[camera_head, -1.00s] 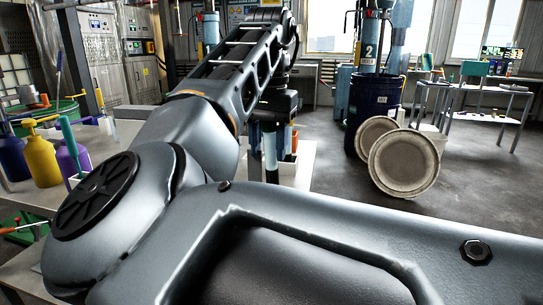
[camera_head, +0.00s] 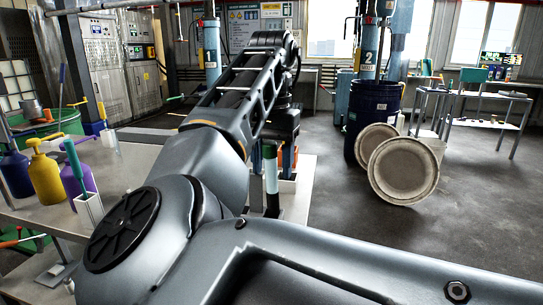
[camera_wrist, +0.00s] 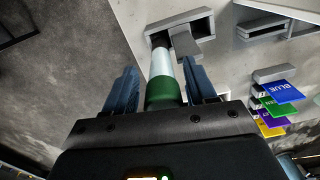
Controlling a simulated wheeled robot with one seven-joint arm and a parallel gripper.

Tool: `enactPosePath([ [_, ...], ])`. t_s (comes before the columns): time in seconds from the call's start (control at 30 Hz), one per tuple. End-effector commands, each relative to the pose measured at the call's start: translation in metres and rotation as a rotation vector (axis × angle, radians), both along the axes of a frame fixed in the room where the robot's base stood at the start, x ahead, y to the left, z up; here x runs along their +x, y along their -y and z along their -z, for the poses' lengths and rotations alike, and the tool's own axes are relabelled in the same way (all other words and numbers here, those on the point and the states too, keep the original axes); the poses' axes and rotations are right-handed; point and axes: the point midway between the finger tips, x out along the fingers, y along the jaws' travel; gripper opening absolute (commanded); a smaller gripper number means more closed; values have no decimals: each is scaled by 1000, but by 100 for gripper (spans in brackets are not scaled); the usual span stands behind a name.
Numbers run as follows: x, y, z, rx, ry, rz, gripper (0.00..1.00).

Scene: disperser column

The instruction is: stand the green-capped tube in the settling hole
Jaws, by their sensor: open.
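The green-capped tube (camera_head: 271,176) is upright in the head view, with a green cap, a pale body and a dark lower part. In the wrist view the tube (camera_wrist: 162,70) runs between my fingers, cap nearest me. Its dark far end overlaps the opening of a grey holder (camera_wrist: 187,37); I cannot tell whether it is seated in a hole. My gripper (camera_wrist: 160,88) is open, with a blue finger on each side of the tube and a visible gap at the left. In the head view my gripper (camera_head: 275,155) is at cap height. The settling hole cannot be made out.
A bench (camera_head: 304,174) lies under the gripper. Coloured label cards (camera_wrist: 279,93) and more grey holders (camera_wrist: 261,27) are right in the wrist view. A yellow bottle (camera_head: 45,178) and a purple bottle (camera_head: 79,180) stand left. A drum (camera_head: 372,108) stands on the floor beyond.

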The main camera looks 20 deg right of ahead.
Motion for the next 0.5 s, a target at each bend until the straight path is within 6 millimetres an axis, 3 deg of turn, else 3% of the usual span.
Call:
enactPosePath([
  [0.03, 0, 0, -17, -1, 1, 1, 56],
  [0.5, 0, 0, -70, -1, 7, 1, 56],
])
